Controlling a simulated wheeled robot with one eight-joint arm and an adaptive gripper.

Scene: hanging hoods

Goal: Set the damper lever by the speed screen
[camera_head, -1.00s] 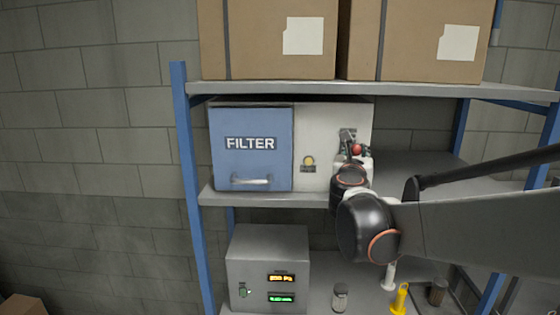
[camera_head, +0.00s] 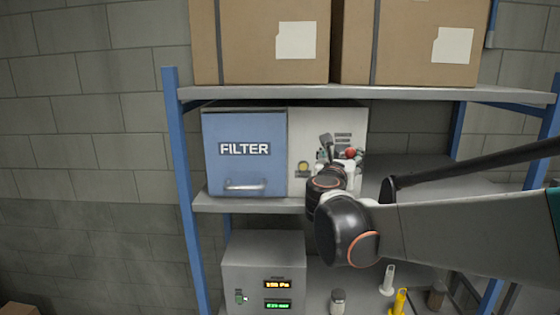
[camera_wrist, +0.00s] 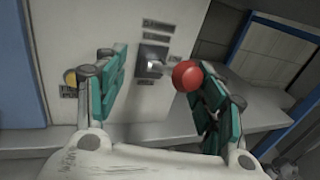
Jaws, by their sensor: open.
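The damper lever's red knob (camera_head: 351,153) sticks out from the white front panel (camera_head: 299,147) beside the blue FILTER door. In the wrist view the red knob (camera_wrist: 186,75) points right of its dark slotted plate (camera_wrist: 150,62). My gripper (camera_head: 334,160) is at the panel, partly hiding the lever. In the wrist view my gripper (camera_wrist: 164,62) is open, its teal fingers on both sides of the lever. The knob is close to the right finger; I cannot tell whether they touch. The screen box below has an orange screen (camera_head: 278,284), seemingly in Pa, and a green screen (camera_head: 278,305), too small to read.
The blue FILTER door (camera_head: 244,150) has a handle. A yellow button (camera_head: 303,168) is left of the lever; it also shows in the wrist view (camera_wrist: 71,78). Cardboard boxes (camera_head: 262,58) fill the top shelf. Small bottles and a yellow item (camera_head: 399,301) stand below. The middle shelf's right side is clear.

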